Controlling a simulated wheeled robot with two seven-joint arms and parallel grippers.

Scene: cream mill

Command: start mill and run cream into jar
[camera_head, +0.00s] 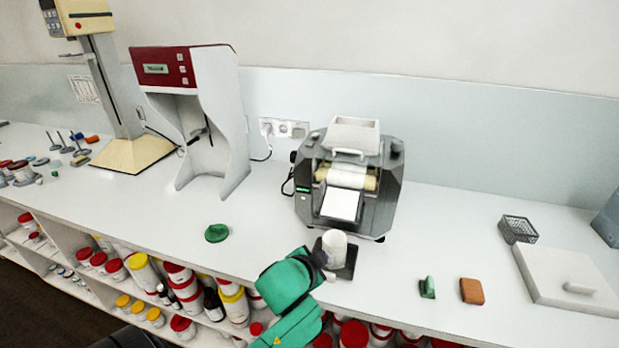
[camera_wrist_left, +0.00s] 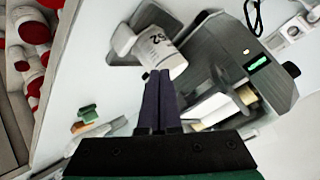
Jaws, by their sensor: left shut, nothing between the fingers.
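The grey mill (camera_head: 350,180) stands on the counter, with a white hopper (camera_head: 354,135) on top, cream-coloured rollers (camera_head: 346,177) and a white sloping apron (camera_head: 340,204) at its front. A small green display (camera_wrist_left: 258,63) is lit on its side. The white jar (camera_head: 334,250) stands upright on a dark plate (camera_head: 349,262) in front of the mill. Dark print shows on the jar in the left wrist view (camera_wrist_left: 160,46). My left gripper (camera_head: 322,260) is shut and empty, its dark fingertips (camera_wrist_left: 159,74) close to the jar; contact is unclear. Whether the jar holds cream is hidden.
A green round lid (camera_head: 217,233) lies left of the gripper. A green block (camera_head: 427,288), an orange block (camera_head: 472,291), a wire basket (camera_head: 518,229) and a white slab (camera_head: 569,278) lie to the right. A red-topped machine (camera_head: 184,72) stands at left. Tubs fill the shelves below.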

